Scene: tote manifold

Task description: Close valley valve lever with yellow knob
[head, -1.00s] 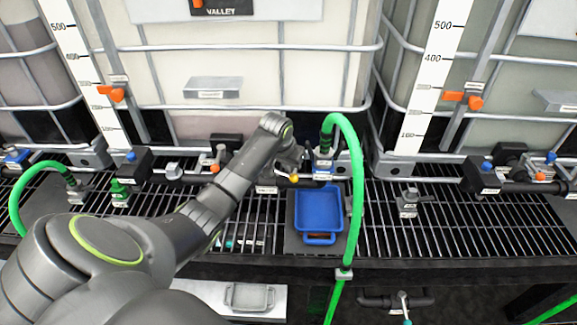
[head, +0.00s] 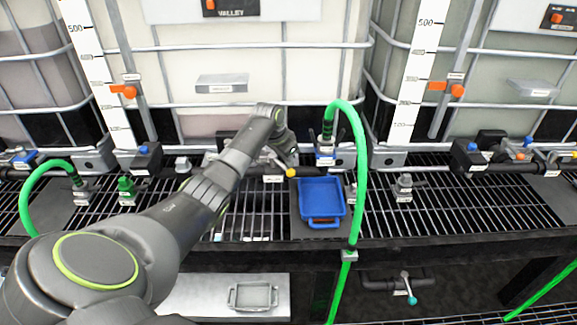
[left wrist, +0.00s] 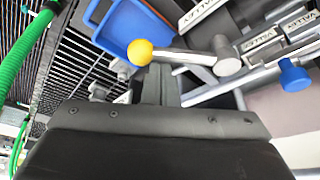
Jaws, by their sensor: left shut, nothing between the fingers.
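The yellow knob (head: 291,172) shows just below my left gripper (head: 284,156) in the head view. In the left wrist view the yellow knob (left wrist: 140,52) sits at the end of a silver lever (left wrist: 185,57), which runs right to a grey pivot (left wrist: 227,62). VALLEY labels (left wrist: 256,42) are beside it. My left gripper (left wrist: 158,80) is shut and empty, its fingers close to the knob and lever; I cannot tell whether they touch. My wrist hides part of the valve in the head view. My right gripper is not in view.
A blue tray (head: 320,203) lies on the black grating right of the knob. A green hose (head: 358,170) arches beside it. A blue-capped fitting (left wrist: 293,74) is near the lever. The VALLEY tank (head: 290,75) stands behind. Open grating (head: 450,205) lies to the right.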

